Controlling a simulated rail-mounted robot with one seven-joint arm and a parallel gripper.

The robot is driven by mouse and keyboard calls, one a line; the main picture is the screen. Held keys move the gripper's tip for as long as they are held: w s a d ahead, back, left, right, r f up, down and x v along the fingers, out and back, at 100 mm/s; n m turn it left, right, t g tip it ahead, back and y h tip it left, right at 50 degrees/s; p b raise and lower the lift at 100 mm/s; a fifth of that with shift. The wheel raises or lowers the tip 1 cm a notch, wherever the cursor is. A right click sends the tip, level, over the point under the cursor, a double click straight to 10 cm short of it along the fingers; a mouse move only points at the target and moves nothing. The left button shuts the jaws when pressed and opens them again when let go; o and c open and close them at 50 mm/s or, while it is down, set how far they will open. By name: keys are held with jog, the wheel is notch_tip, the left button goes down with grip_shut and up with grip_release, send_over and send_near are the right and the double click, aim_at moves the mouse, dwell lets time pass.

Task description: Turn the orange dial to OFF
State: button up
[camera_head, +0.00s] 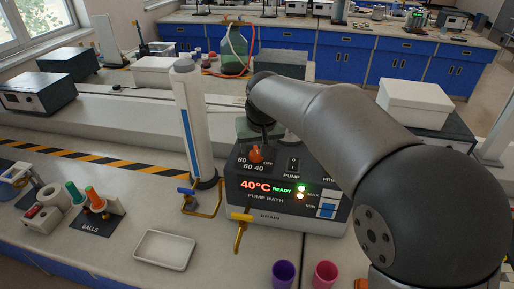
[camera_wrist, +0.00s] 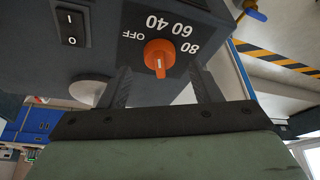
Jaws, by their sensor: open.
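The orange dial (camera_head: 256,154) is on the top panel of the pump bath (camera_head: 262,205), with 80, 60, 40 and OFF printed around it. The bath's display reads 40°C READY. In the wrist view the dial (camera_wrist: 159,57) appears upside down, with a white mark on its lower side. I cannot tell which label it points to. My gripper (camera_wrist: 160,82) is open, with one dark finger on each side of the dial in that view. I see no clear contact with the dial. In the head view my arm and gripper body hide much of the fingers.
A black pump rocker switch (camera_wrist: 72,27) sits near the dial. A tall white cylinder (camera_head: 193,120) stands left of the bath. A yellow drain tap (camera_head: 241,232) projects in front. Purple (camera_head: 284,274) and pink (camera_head: 325,275) cups and a white tray (camera_head: 164,250) are nearer.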

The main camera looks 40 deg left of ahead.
aim_at(258, 150)
jog(key=shift+x, duration=1.65)
jog(key=c, duration=1)
jog(key=shift+w+n, duration=0.1)
jog(key=shift+n, duration=0.2)
jog(key=n+g+y, duration=0.1)
jog(key=n, duration=0.2)
jog(key=shift+w+d+r, duration=0.1)
jog(key=shift+w+d, duration=0.05)
jog(key=n+g, duration=0.1)
jog(key=n, duration=0.1)
jog(key=n+g, duration=0.1)
jog(key=n, duration=0.2)
jog(key=shift+w, duration=0.15)
jog(key=shift+n, duration=0.3)
